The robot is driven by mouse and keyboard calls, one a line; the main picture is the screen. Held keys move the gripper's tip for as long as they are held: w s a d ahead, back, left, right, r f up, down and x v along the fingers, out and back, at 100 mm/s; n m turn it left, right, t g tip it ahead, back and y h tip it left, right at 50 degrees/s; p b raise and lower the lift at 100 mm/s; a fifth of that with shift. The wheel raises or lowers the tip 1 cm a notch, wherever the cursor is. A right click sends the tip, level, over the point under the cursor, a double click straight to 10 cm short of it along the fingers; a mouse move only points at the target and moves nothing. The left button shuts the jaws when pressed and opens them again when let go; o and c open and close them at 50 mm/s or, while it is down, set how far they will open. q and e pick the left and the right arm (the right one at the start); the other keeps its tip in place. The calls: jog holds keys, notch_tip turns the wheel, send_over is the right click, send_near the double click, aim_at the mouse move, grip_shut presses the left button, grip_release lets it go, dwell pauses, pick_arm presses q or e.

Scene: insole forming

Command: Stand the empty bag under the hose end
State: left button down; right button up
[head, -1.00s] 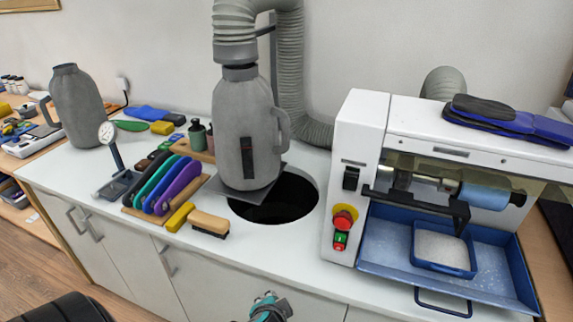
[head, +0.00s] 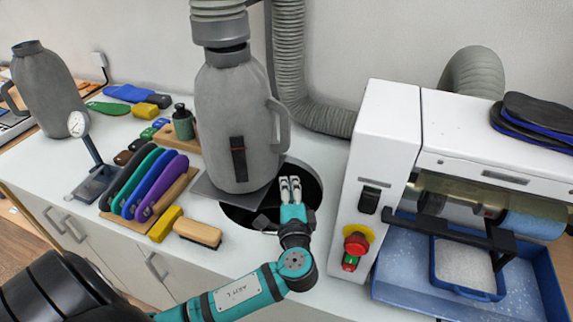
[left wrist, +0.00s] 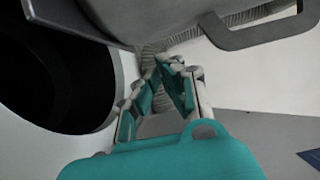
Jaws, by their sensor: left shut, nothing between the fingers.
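A grey bag (head: 236,125) with a side handle stands upright on a dark plate (head: 212,195) at the hole's edge. Its neck is directly under the hose end (head: 220,25), and they seem to meet. A second grey bag (head: 58,95) with a handle stands at the back left, away from any hose. I cannot tell whether either is empty. My left gripper (head: 290,184) is shut and empty, beside the middle bag's lower right, below its handle. In the left wrist view, the gripper (left wrist: 168,66) shows under the handle (left wrist: 262,34). My right gripper is out of view.
A round dark hole (head: 308,190) opens in the counter below the left gripper. A white machine (head: 383,140) with a blue tray stands close on the right.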

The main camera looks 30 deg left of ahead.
pick_arm(q)
jog(key=w+a+p, duration=0.2)
jog(key=w+a, duration=0.3)
jog(key=a, duration=0.1)
jog(key=shift+a+r, duration=0.2)
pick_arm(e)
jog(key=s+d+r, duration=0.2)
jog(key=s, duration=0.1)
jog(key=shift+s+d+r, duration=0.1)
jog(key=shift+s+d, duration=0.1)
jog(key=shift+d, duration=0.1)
pick_arm(q)
jog(key=shift+f, duration=0.15)
